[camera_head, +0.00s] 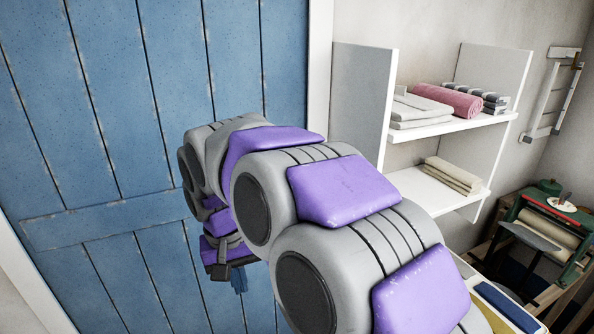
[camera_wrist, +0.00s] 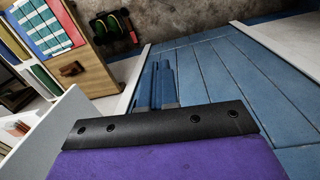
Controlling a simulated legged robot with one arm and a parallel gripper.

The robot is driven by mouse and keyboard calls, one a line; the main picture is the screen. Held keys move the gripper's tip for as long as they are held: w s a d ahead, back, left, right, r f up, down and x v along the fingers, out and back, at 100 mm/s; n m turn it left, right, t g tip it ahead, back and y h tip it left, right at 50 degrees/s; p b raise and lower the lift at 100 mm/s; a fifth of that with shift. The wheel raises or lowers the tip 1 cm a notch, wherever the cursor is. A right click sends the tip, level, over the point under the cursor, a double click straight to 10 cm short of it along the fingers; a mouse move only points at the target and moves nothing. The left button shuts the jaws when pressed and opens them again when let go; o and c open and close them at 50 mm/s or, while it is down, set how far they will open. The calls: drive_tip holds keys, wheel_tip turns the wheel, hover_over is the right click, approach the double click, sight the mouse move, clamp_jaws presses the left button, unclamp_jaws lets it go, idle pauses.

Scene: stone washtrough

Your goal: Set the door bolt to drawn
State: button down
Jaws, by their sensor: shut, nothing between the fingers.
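The blue plank door (camera_head: 100,110) fills the left of the head view, with a horizontal rail (camera_head: 100,220) across it. It also shows in the wrist view (camera_wrist: 230,75). I cannot make out the door bolt in either view; my arm covers part of the door's right side. My gripper (camera_head: 239,280) is in front of the door, low and near its right edge, mostly behind my arm. In the wrist view its two blue fingers (camera_wrist: 160,75) lie close together beyond the black plate. They are shut with nothing seen between them. I cannot tell whether they touch the door.
A white door frame (camera_head: 318,70) borders the door. Right of it, white shelves (camera_head: 455,125) hold a pink rolled towel (camera_head: 447,99) and folded cloths (camera_head: 453,176). A green machine with rollers (camera_head: 550,230) stands at the far right. A wooden cabinet (camera_wrist: 93,75) shows in the wrist view.

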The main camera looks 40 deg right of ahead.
drive_tip(key=w+d+r+m+h+p, duration=0.1)
drive_tip(key=w+d+r+m+p, duration=0.25)
drive_tip(key=w+d, duration=0.35)
drive_tip(key=w+d+r+m+p, duration=0.3)
drive_tip(key=w+d+r+m, duration=0.15)
drive_tip(key=w, duration=0.55)
drive_tip(key=w+d+r+m+h+p, duration=0.1)
drive_tip(key=w+d+m+p, duration=0.1)
drive_tip(key=d, duration=0.6)
drive_tip(key=w+d+r+m+h+p, duration=0.1)
drive_tip(key=w+d+m+p, duration=0.1)
drive_tip(key=d+m+p, duration=0.2)
drive_tip(key=shift+d+r+m, duration=0.25)
drive_tip(key=shift+d+m, duration=1.15)
drive_tip(key=shift+d, duration=0.9)
drive_tip(key=shift+f, duration=0.1)
drive_tip(key=b+x, duration=0.1)
drive_tip(key=x, duration=0.9)
drive_tip(key=shift+s, duration=0.25)
drive_tip(key=shift+d, duration=0.15)
